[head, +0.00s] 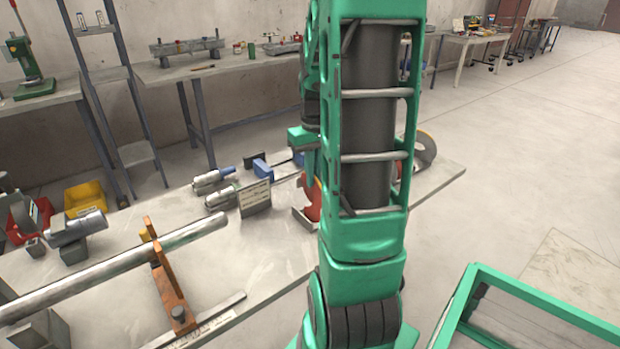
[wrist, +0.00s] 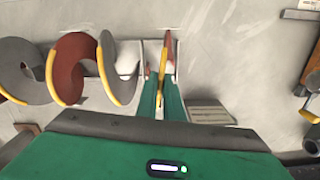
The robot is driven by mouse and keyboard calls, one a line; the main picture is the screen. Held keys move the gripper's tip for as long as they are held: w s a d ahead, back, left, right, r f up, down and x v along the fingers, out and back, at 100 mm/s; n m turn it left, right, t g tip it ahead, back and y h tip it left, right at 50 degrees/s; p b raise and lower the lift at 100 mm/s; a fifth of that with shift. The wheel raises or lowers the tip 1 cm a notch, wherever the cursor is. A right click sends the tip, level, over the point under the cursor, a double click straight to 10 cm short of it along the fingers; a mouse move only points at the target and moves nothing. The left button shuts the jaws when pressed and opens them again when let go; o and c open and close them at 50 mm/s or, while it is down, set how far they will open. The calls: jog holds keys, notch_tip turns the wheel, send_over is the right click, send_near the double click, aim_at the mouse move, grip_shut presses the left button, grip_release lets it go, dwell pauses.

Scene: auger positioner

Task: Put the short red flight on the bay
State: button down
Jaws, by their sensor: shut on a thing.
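My gripper (wrist: 163,95) is shut on a red flight with a yellow edge, seen nearly edge-on. The held red flight (wrist: 169,48) stands upright over or in a pale grey bracket (wrist: 146,50); I cannot tell whether it touches it. In the head view, red plate (head: 312,198) shows beside my arm, above the grey bracket (head: 303,219). My arm hides the gripper there. To the left in the wrist view are a grey flight with a yellow edge (wrist: 108,68), a larger red flight (wrist: 68,62) and another grey flight (wrist: 22,70). No bay is clearly marked.
A small sign block (head: 255,198) stands beside the bracket. Silver cylinders (head: 212,180), a long metal shaft (head: 120,265) and an orange stand (head: 170,285) occupy the table's left. A green frame (head: 480,300) is at lower right.

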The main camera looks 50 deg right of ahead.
jog(key=shift+f, duration=0.3)
jog(key=c, duration=1.9)
grip_release()
jog(key=shift+f, duration=0.15)
notch_tip(320, 180, up, 12)
jog(key=s+a+f+m, duration=0.1)
jog(key=s+a+f, duration=0.2)
jog(key=s+a, duration=0.4)
jog(key=s+a+f, duration=0.2)
jog(key=s+a, duration=0.4)
jog(key=a, duration=0.3)
jog(key=shift+s+a+f+m, duration=0.35)
jog(key=shift+a+f+m, duration=0.05)
